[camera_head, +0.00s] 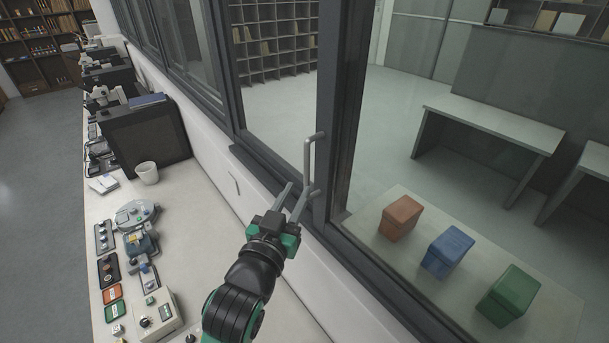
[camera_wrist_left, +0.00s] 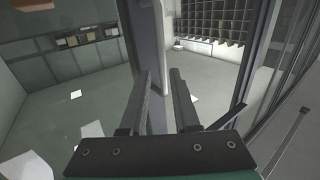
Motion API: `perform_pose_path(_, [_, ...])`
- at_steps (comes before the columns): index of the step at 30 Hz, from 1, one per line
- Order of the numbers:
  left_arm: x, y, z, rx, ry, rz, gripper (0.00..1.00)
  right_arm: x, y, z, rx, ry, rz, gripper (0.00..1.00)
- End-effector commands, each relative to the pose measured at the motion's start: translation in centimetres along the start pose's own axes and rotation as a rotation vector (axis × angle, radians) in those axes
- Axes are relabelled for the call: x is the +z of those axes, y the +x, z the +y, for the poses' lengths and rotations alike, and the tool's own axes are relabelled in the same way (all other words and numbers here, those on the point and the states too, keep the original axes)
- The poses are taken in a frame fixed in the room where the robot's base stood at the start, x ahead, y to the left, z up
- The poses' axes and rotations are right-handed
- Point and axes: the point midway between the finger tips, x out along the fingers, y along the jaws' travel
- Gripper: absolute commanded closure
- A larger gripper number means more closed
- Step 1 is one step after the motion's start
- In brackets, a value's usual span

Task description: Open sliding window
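The sliding window's dark frame post (camera_head: 338,110) stands upright right of centre in the head view. A grey bar handle (camera_head: 308,160) is fixed to it, upright, with a bracket at each end. My left gripper (camera_head: 296,195) is open, its two fingers pointing toward the lower end of the handle. In the left wrist view, the open fingers (camera_wrist_left: 163,78) have a gap between them, with a grey upright part of the window (camera_wrist_left: 150,45) showing in and behind it. I cannot tell whether the fingers touch the handle. My right gripper is in neither view.
A white bench (camera_head: 210,245) runs along the window's near side, carrying a white cup (camera_head: 147,172), a dark box (camera_head: 150,135) and control boxes. Beyond the glass, a red box (camera_head: 400,217), a blue box (camera_head: 447,252) and a green box (camera_head: 509,295) stand on a pale surface.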

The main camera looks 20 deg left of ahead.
Motion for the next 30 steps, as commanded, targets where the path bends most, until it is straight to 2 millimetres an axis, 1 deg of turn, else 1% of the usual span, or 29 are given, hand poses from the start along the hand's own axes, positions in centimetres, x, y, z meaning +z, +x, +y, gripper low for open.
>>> perform_pose_path(1, [0.4, 1.2, -0.1, -0.002, 0.000, -0.002, 0.70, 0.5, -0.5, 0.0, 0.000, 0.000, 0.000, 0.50])
perform_pose_path(3, [0.2, 2.9, -0.1, -0.002, 0.000, -0.003, 0.70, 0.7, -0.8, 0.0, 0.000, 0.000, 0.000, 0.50])
perform_pose_path(5, [-0.2, 4.1, -0.1, -0.002, 0.001, -0.004, 0.70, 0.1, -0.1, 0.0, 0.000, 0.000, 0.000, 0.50])
perform_pose_path(6, [-0.2, 4.9, -0.1, -0.002, 0.002, -0.004, 0.70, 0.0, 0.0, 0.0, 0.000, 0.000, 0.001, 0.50])
perform_pose_path(10, [-0.2, 6.8, -0.1, -0.001, 0.000, -0.002, 0.70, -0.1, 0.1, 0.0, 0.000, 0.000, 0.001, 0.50])
perform_pose_path(15, [0.0, 8.0, -0.1, -0.001, 0.001, -0.002, 0.70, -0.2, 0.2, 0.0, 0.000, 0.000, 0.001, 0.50])
perform_pose_path(23, [0.0, 8.2, -0.1, -0.001, 0.001, -0.001, 0.70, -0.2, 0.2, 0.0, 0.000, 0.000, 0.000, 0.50])
perform_pose_path(24, [0.0, 8.1, -0.1, -0.001, 0.000, -0.001, 0.74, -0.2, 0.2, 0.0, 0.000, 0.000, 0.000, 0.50])
perform_pose_path(26, [0.0, 8.1, -0.1, -0.001, 0.000, -0.001, 0.85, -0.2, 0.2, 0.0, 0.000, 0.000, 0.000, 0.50])
perform_pose_path(28, [0.0, 8.1, -0.1, -0.001, 0.000, -0.001, 0.97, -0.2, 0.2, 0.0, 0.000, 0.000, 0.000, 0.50])
perform_pose_path(29, [0.0, 8.1, -0.1, -0.001, 0.000, -0.001, 1.00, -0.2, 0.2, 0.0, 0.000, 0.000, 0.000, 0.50])
perform_pose_path(30, [0.0, 8.1, -0.1, -0.001, 0.000, -0.001, 1.00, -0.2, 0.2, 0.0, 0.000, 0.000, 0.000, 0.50])
